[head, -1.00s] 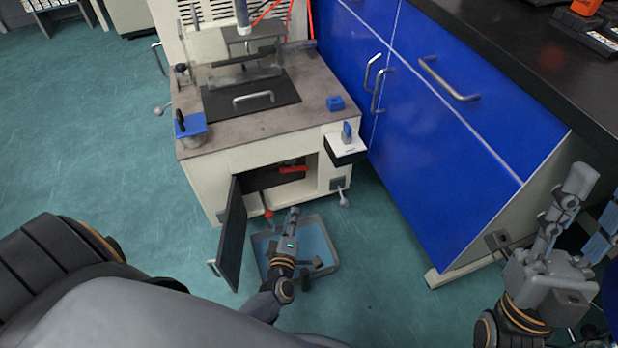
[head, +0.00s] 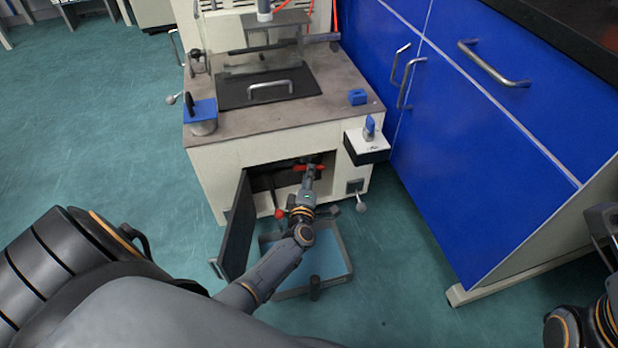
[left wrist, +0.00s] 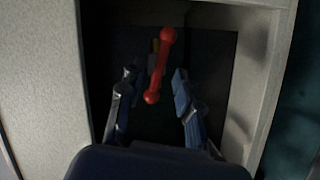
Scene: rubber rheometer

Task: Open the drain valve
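The drain valve has a red handle (head: 308,168) inside the open lower compartment of the rheometer (head: 262,130). In the left wrist view the red handle (left wrist: 160,65) is a bar with a ball at each end, standing steeply and tilted a little right at the top. My left gripper (head: 309,184) reaches into the compartment from the front, at the handle. In the left wrist view its fingers (left wrist: 158,98) are apart, one on each side of the handle, with visible gaps. My right gripper (head: 603,225) is only partly in view at the right edge.
The dark compartment door (head: 238,228) stands open to the left of my left arm. A second red knob (head: 280,213) shows low in the opening. A tray (head: 338,262) lies on the floor below. Blue cabinets (head: 470,130) stand to the right.

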